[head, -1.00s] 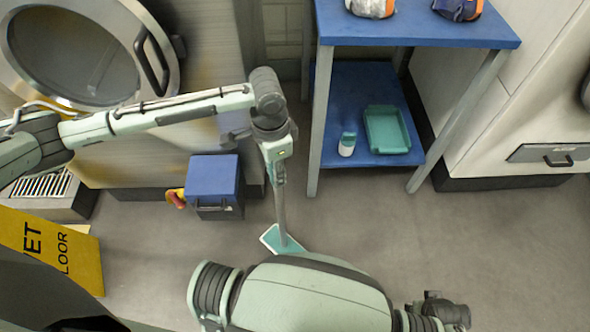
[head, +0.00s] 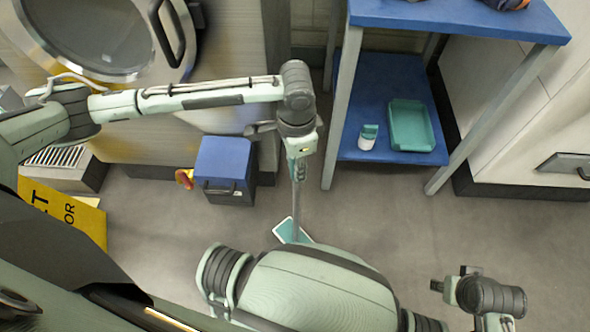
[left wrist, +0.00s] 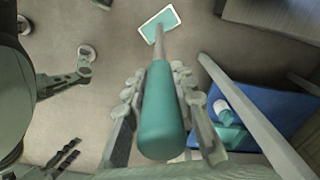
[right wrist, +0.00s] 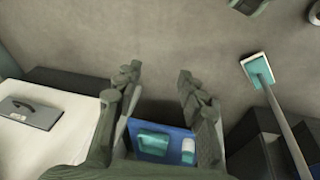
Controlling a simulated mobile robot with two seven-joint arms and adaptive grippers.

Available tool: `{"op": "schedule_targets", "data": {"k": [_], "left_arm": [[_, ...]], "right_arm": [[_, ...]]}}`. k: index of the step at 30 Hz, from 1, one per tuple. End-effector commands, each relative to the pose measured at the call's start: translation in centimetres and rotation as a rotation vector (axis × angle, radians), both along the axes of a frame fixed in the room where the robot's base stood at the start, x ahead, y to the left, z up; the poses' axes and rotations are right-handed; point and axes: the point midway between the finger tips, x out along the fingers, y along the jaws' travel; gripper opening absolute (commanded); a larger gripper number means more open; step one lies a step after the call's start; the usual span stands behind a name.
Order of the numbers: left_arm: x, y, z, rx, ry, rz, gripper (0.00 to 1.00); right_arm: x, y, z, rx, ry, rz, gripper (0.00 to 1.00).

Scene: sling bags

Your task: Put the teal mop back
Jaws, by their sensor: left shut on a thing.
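The teal mop has a teal grip (left wrist: 162,115), a thin grey pole (head: 298,200) and a flat teal head with a pale rim (head: 291,231). My left gripper (left wrist: 155,82) is shut on the grip, with a finger on each side. The pole hangs down from it, close to upright, in the head view. The mop head is low over the floor; I cannot tell whether it touches. The right wrist view also shows the mop head (right wrist: 257,69) at the right. My right gripper (right wrist: 158,80) is open and empty there.
A blue shelf unit (head: 455,18) stands at the back; its lower shelf holds a teal tray (head: 411,126) and a white-and-teal bottle (head: 368,137). A blue box (head: 223,165) stands left of the mop. A yellow wet-floor sign (head: 62,212) is at far left. Floor at right is clear.

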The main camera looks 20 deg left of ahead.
Motion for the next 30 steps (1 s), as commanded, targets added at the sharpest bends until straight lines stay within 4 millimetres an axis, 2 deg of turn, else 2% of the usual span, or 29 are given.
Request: {"op": "schedule_targets", "data": {"k": [1,7,19,20,24,30], "left_arm": [[0.0,-0.1,-0.7,-0.001,-0.002,-0.002,0.0],[-0.2,-0.3,-0.9,-0.001,-0.002,-0.003,0.0],[-0.2,-0.3,-1.1,-0.001,-0.001,-0.002,0.0],[-0.3,-0.3,-1.2,0.0,0.001,-0.002,0.27],[-0.3,-0.3,-1.2,0.001,0.001,-0.002,0.44],[-0.2,-0.2,-1.2,0.0,0.0,-0.002,0.45]], "right_arm": [[-0.1,0.0,0.6,-0.005,-0.007,0.0,0.4],[-0.3,-0.1,3.0,-0.016,-0.014,-0.001,0.4],[-0.3,-0.1,3.0,-0.017,-0.013,-0.001,0.4],[-0.3,-0.2,2.9,-0.017,-0.012,-0.001,0.4],[-0.3,-0.2,2.8,-0.017,-0.011,-0.001,0.4],[-0.3,-0.2,2.8,-0.017,-0.012,-0.001,0.4]]}}
